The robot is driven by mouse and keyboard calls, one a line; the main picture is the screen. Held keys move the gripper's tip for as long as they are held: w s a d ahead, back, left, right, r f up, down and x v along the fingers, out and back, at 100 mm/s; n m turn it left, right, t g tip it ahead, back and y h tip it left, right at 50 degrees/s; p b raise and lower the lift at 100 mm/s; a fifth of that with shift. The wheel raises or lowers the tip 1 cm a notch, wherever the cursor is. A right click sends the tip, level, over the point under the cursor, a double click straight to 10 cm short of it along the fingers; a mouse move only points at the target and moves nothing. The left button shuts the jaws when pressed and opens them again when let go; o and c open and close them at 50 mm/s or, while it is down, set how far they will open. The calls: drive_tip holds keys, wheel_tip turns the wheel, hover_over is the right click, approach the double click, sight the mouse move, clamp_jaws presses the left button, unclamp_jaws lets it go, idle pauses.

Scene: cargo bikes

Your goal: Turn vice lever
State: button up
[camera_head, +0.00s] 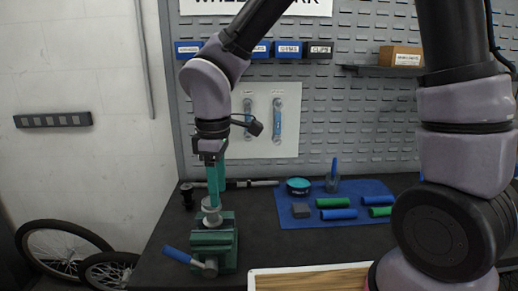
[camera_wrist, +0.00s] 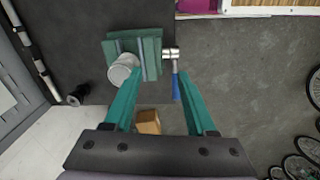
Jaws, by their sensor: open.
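The green vice (camera_head: 225,245) stands at the left front corner of the dark workbench. Its lever (camera_head: 178,255) has a blue grip and points left and slightly up from a metal hub at the vice's front. In the wrist view the vice (camera_wrist: 152,45) is at the top, with a round grey part beside it, and the blue lever (camera_wrist: 176,86) extends downward from the hub. My gripper (camera_head: 213,190) has green fingers and hangs above the vice. In the wrist view the open fingers (camera_wrist: 157,80) are empty; the lever appears just inside the right finger. Contact cannot be told.
A blue mat (camera_head: 345,217) with green and blue grips, a round tin and a cup lies right of the vice. A wooden tray (camera_head: 310,279) is at the front. Bike wheels (camera_head: 62,247) lean at the left wall. A brown box (camera_wrist: 148,121) lies below.

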drive_tip(key=w+d+r+m+t, duration=0.1)
drive_tip(key=w+d+r+m, duration=0.4)
drive_tip(key=d, duration=0.4)
drive_tip(key=shift+w+r+m, duration=0.4)
drive_tip(key=shift+w+r, duration=0.05)
drive_tip(key=shift+r, duration=0.2)
drive_tip(key=shift+d, duration=0.1)
drive_tip(key=s+d+r+m+t+y, duration=0.1)
drive_tip(key=d+r+m+t, duration=0.1)
drive_tip(key=d+r+m, duration=0.4)
drive_tip(key=s+d+r+m+t+y, duration=0.1)
drive_tip(key=d+r+m+t, duration=0.2)
drive_tip(key=d+r+m, duration=0.4)
drive_tip(key=d+m, duration=0.1)
drive_tip(key=d, duration=0.7)
drive_tip(key=shift+s+d+r+m+t, duration=0.25)
drive_tip(key=shift+r+m+t, duration=0.05)
